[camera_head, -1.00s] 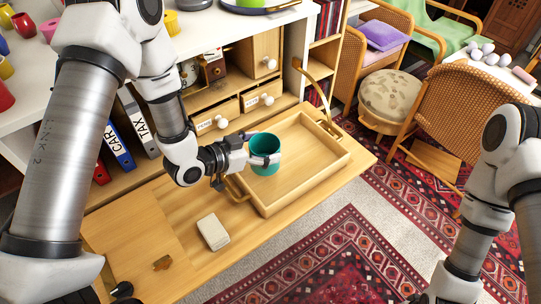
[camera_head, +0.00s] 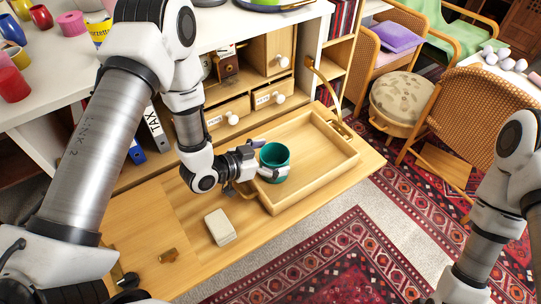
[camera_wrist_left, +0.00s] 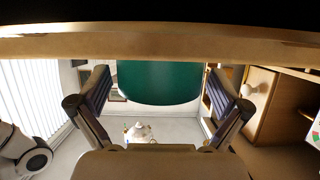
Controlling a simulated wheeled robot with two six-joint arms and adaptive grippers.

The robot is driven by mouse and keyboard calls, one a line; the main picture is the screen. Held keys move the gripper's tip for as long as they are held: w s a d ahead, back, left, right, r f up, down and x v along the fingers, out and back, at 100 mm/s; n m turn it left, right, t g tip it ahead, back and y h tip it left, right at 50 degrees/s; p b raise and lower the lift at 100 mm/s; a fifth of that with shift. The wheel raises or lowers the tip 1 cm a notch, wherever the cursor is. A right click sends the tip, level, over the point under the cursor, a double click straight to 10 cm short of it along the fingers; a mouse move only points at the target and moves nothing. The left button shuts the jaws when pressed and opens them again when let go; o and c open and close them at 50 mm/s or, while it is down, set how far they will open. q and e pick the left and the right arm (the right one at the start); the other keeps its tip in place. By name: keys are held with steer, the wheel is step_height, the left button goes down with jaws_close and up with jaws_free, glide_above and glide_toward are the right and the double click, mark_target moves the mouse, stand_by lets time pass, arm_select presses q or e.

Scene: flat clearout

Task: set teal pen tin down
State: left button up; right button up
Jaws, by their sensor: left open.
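The teal pen tin (camera_head: 274,158) stands upright at the left end of the wooden tray (camera_head: 322,176), with its open top up. My left gripper (camera_head: 272,171) is at the tin's near left side, low over the tray's left end. In the left wrist view the tin (camera_wrist_left: 158,82) is between the two spread fingers of the left gripper (camera_wrist_left: 158,92), with gaps at both sides. The tin's base is hidden behind a pale wooden edge there. My right arm shows at the right, but its gripper is out of frame.
A small cream box (camera_head: 220,227) lies on the wooden surface left of the tray. Drawers with white knobs (camera_head: 233,118) stand behind.

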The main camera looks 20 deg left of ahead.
arm_select(q)
steer(key=shift+r, duration=0.2)
steer(key=v, duration=1.1)
steer(key=shift+r, duration=0.1)
steer(key=shift+s+a+r, duration=0.15)
steer(key=shift+s+a, duration=0.1)
steer(key=shift+s, duration=0.1)
